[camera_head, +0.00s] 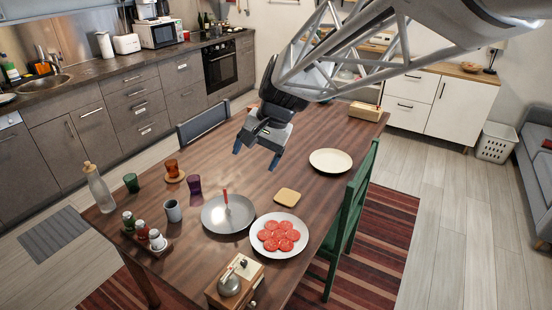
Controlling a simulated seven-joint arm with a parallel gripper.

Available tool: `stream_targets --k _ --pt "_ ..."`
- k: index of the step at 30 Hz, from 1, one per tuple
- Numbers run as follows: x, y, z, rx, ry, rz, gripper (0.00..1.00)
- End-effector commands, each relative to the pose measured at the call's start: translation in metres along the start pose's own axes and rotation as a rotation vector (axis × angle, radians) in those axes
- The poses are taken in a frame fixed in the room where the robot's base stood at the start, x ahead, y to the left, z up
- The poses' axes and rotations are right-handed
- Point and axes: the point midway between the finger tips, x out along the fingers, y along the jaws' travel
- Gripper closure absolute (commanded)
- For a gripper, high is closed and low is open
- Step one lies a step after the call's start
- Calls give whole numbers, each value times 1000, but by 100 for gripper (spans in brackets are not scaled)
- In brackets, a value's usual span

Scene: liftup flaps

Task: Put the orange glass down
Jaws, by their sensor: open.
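The orange glass (172,167) stands upright near the left side of the wooden table (265,178). It appears to rest on a small round wooden coaster (175,179). My gripper (256,157) is open and empty, its fingers pointing down above the table, to the right of the orange glass and apart from it.
A green glass (131,183), a purple glass (194,185) and a grey mug (173,211) stand around the orange glass. A glass bottle (99,190) is at the left edge. A pan (222,217) and a plate of red slices (279,237) lie nearer. The table's middle is clear.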

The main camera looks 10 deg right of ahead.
Motion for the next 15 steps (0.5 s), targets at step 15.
stream_targets --k 15 --pt "-28 94 95 -276 140 181 18"
